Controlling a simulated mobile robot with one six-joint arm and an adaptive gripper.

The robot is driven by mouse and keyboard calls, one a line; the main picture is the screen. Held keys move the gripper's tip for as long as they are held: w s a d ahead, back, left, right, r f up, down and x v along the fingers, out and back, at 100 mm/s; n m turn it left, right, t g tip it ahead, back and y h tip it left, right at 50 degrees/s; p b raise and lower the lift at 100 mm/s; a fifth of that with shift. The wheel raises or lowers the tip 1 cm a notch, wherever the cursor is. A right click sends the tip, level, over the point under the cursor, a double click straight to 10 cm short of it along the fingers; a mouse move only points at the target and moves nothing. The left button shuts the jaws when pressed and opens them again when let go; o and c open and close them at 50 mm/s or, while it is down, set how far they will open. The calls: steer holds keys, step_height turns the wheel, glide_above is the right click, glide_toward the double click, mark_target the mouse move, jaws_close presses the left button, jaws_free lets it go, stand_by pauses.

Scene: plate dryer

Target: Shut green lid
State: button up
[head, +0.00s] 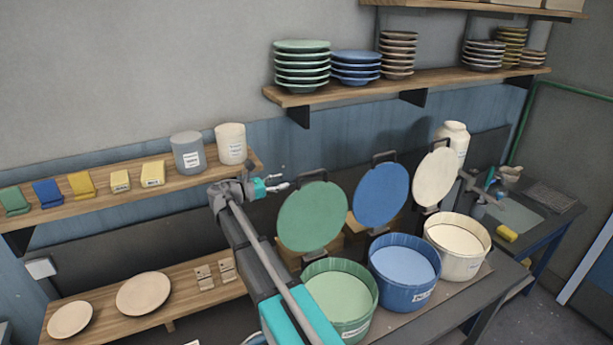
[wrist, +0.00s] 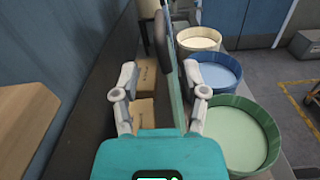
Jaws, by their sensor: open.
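The green lid (head: 313,217) stands raised, nearly upright, at the back of the green tub (head: 341,300), which holds pale green contents. The tub's label faces the front. In the wrist view the lid (wrist: 176,95) shows edge-on as a thin slab, and the green tub (wrist: 236,135) is open to its right. My gripper (head: 283,183) is open and empty, left of the lid's upper part in the head view. In the wrist view its fingers (wrist: 160,72) appear on either side of the lid's edge; I cannot tell whether they touch it.
The blue tub (head: 404,268) and cream tub (head: 457,246) stand to the right, with the blue lid (head: 381,195) and cream lid (head: 433,178) raised. Cardboard boxes (wrist: 146,75) sit behind the lids. A wooden shelf (head: 190,180) is left of my gripper.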

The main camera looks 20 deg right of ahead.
mark_target(300, 177)
steer(key=d, duration=0.9)
steer(key=shift+w+d, duration=0.15)
steer(key=shift+d, duration=0.2)
jaws_close()
